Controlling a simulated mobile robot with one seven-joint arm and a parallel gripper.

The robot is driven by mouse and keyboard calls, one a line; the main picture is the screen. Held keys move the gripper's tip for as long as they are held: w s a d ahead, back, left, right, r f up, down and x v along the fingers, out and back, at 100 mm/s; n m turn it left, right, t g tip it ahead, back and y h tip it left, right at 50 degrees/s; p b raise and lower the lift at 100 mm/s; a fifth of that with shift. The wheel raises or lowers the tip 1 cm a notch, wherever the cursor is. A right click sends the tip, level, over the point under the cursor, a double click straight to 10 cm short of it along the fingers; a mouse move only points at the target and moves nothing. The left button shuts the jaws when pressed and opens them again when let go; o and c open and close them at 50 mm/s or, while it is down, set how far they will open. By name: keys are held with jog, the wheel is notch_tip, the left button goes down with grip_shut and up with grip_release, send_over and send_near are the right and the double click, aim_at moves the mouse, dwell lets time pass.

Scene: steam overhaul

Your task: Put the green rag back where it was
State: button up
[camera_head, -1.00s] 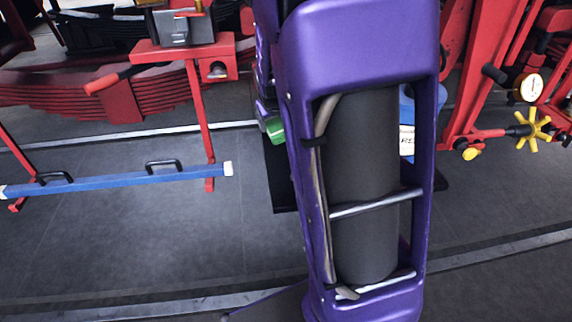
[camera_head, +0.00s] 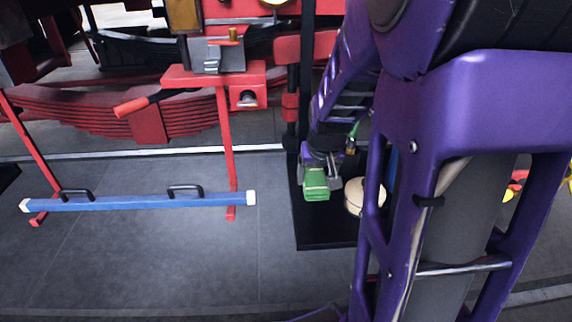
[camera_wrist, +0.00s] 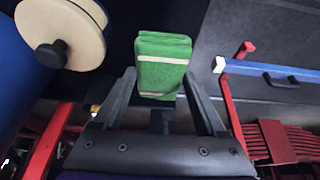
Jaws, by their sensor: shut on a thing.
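The green rag (camera_head: 316,184) is folded into a thick pad with pale stripes. My gripper (camera_head: 322,166) is shut on it and holds it above a black flat base (camera_head: 322,238) in the head view. The wrist view shows the rag (camera_wrist: 162,62) between and beyond the two dark fingers of my gripper (camera_wrist: 159,78). How high the rag is above the base is hard to tell. My purple arm hides the right part of the base.
A round beige disc (camera_head: 362,200) is right of the rag, close to my arm. A red stand with a grey vise (camera_head: 218,55) and a blue bar with black handles (camera_head: 140,203) stand to the left. Red leaf springs (camera_head: 120,110) lie behind. The grey floor (camera_head: 180,260) in front is clear.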

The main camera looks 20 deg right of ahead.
jog(key=shift+f+b, duration=0.35)
jog(key=shift+f, duration=2.05)
jog(key=shift+f, duration=0.2)
jog(key=o, duration=1.1)
jog(key=shift+r, duration=0.1)
